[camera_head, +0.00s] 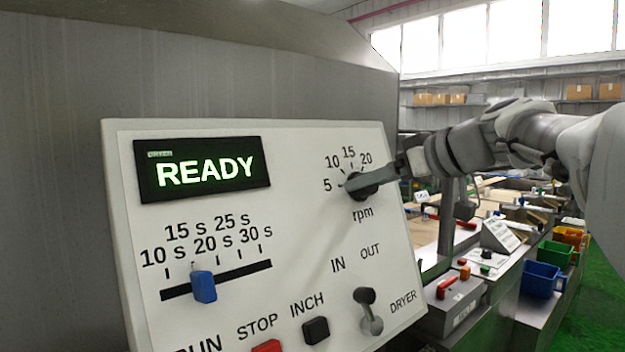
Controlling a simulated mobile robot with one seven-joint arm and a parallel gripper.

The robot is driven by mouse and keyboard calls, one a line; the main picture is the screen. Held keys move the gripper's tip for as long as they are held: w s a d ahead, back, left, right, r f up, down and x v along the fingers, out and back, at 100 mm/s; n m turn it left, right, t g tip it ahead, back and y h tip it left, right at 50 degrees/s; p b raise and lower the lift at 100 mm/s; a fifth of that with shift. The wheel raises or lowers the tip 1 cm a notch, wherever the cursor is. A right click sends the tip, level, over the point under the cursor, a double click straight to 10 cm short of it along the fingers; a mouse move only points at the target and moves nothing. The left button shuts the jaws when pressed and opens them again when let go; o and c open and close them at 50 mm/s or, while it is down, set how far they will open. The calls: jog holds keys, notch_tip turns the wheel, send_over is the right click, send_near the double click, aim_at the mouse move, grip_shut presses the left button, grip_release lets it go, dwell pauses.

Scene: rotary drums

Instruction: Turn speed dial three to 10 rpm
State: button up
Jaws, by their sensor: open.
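A black rotary dial (357,191) sits on the upper right of the sloped white control panel (300,205). Marks 5, 10, 15 and 20 are arranged around it, with "rpm" below. No number three shows on it. My gripper (372,178) comes in from the right, with its fingertips at the dial and covering part of it. It is open; whether both fingers touch the dial cannot be told. The dial's pointer is mostly hidden, so its setting is unclear.
The panel also carries a display (203,168) reading READY, a blue slider (203,287), a red STOP button (267,346), a black INCH button (316,330) and an IN/OUT lever (370,312) below the dial. Benches with bins, including a blue one (541,279), stand at right.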

jog(key=shift+c, duration=0.2)
grip_shut()
dwell(0.3)
jog(key=shift+m, duration=0.4)
jog(key=m, duration=0.3)
jog(key=shift+b, duration=0.3)
jog(key=shift+m+y, duration=0.3)
jog(key=shift+m, duration=1.5)
jog(key=shift+d, duration=0.1)
jog(key=shift+o, duration=0.2)
grip_release()
